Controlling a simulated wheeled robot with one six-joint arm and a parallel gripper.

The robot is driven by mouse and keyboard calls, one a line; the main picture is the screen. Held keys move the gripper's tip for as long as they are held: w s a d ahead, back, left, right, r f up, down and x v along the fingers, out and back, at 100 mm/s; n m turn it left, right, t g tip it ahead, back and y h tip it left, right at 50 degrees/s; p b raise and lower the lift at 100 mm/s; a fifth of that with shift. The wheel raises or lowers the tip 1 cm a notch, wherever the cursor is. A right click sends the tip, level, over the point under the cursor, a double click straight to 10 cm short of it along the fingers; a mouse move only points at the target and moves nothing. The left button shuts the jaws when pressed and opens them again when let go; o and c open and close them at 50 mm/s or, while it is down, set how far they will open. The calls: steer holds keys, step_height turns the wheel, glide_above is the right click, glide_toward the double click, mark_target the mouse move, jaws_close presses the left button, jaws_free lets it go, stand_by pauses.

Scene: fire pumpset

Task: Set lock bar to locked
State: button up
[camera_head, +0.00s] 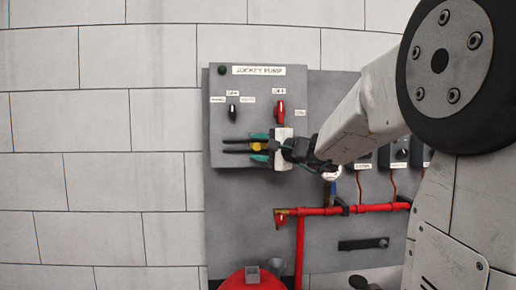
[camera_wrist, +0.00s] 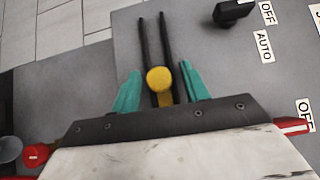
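A round yellow knob (camera_wrist: 158,79) sits on two parallel black rails (camera_wrist: 143,43) in the wrist view; I take this to be the lock bar. In the head view the rails (camera_head: 236,142) run leftward across the grey jockey pump panel (camera_head: 222,180), with the yellow knob (camera_head: 257,147) at their right end. My gripper (camera_wrist: 161,68) has its teal fingers on either side of the knob, with a narrow gap at each side. In the head view my gripper (camera_head: 259,147) is in front of the panel. The near end of the rails is hidden by my gripper.
A black selector knob (camera_head: 233,113) and a red selector (camera_head: 280,112) sit above on the panel. A red pipe (camera_head: 330,211) runs below right, with a dark handle bar (camera_head: 363,243) under it. The white block wall (camera_head: 100,150) at left is clear.

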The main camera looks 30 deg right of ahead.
steer(key=shift+s, duration=0.1)
steer(key=v, duration=0.7)
steer(key=shift+s+d, duration=0.15)
steer(key=shift+s, duration=0.1)
